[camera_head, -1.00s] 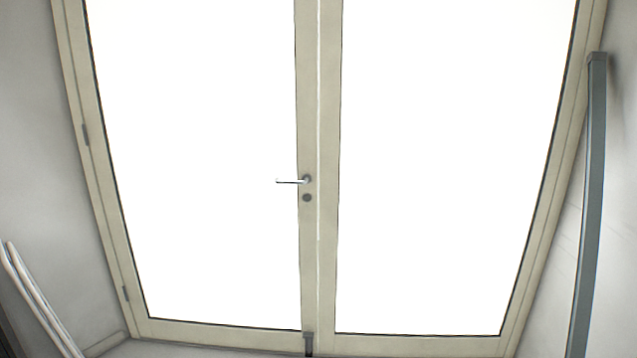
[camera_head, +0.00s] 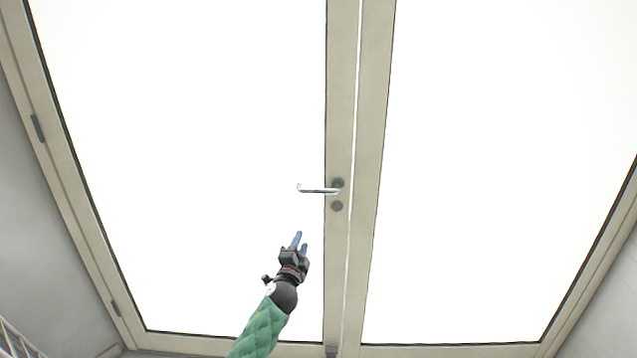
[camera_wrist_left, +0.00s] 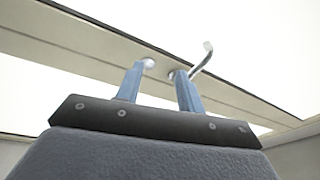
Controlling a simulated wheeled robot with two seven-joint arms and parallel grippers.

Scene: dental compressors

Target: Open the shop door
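The shop door (camera_head: 342,100) is a double door with cream frames and bright white glass panes, and its two leaves look shut. A silver lever handle (camera_head: 318,190) sits on the left leaf's inner stile, with a round lock (camera_head: 337,206) under it. My left gripper (camera_head: 300,239) is below and a little left of the handle, apart from it, with its blue fingers pointing up. In the left wrist view the two fingers (camera_wrist_left: 160,90) are spread with nothing between them, and the handle (camera_wrist_left: 203,57) shows beyond their tips. My right gripper is not in view.
Grey walls flank the door, at left (camera_head: 30,220) and right (camera_head: 605,290). A pale rail (camera_head: 15,340) shows at the lower left corner. Hinges (camera_head: 38,128) are on the left frame. The space around the handle is clear.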

